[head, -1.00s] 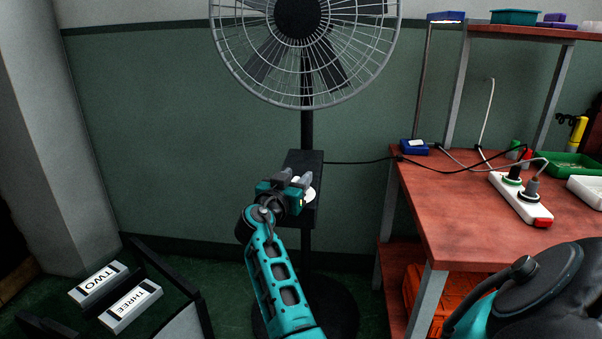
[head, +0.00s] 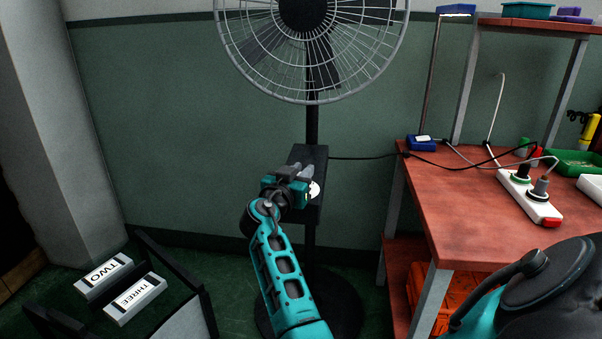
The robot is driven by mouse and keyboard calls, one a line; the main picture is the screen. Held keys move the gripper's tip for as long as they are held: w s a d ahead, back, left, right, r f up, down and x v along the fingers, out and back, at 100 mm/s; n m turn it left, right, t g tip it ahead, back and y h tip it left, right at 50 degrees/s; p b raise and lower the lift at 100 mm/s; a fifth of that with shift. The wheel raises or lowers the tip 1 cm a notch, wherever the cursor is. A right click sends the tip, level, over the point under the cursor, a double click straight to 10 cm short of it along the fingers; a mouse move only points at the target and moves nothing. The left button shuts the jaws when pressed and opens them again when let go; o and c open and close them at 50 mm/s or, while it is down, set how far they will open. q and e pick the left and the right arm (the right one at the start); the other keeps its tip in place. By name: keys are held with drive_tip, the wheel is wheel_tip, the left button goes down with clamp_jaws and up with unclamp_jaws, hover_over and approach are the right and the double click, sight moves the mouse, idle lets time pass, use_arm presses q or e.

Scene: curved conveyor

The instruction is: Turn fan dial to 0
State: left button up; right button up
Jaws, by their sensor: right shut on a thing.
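The pedestal fan (head: 311,95) stands against the green wall, its cage cut by the top edge of the head view. Its black control box (head: 309,155) is on the pole, with a white dial face (head: 315,190) partly showing on the front. My right gripper (head: 303,173) is at this box, shut on the fan dial. The gripper hides the dial's knob and most of its face, so the setting cannot be read. My left gripper is not in view.
A red-topped workbench (head: 465,210) stands to the right, with a white power strip (head: 530,195) and cables. A black cable runs from the fan box to the bench. A dark bin with white blocks marked TWO (head: 103,275) and THREE (head: 135,297) is at lower left.

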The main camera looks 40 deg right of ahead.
clamp_jaws()
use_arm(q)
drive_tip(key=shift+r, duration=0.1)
